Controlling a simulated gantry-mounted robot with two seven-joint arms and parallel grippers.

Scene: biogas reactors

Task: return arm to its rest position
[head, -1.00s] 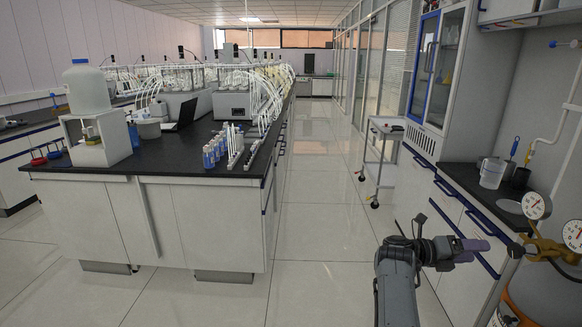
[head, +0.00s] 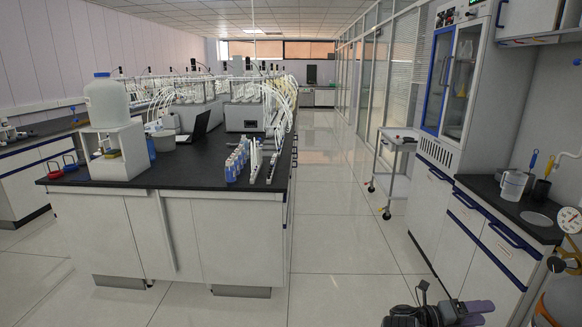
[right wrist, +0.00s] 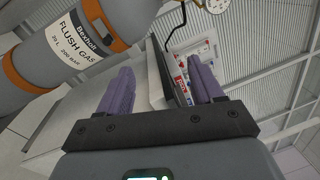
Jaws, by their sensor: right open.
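My right gripper (head: 476,309) shows at the bottom right of the head view, low in front of the right-hand cabinets. In the right wrist view its two purple fingers (right wrist: 162,86) stand apart with nothing between them. The gripper is open and empty. Most of my right arm is below the head picture's edge. My left gripper is in neither view.
A grey gas cylinder labelled "Flush Gas" (right wrist: 80,38) is close to the right fingers in the wrist view. A trolley (head: 394,165) stands in the aisle. The aisle floor (head: 335,230) is clear.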

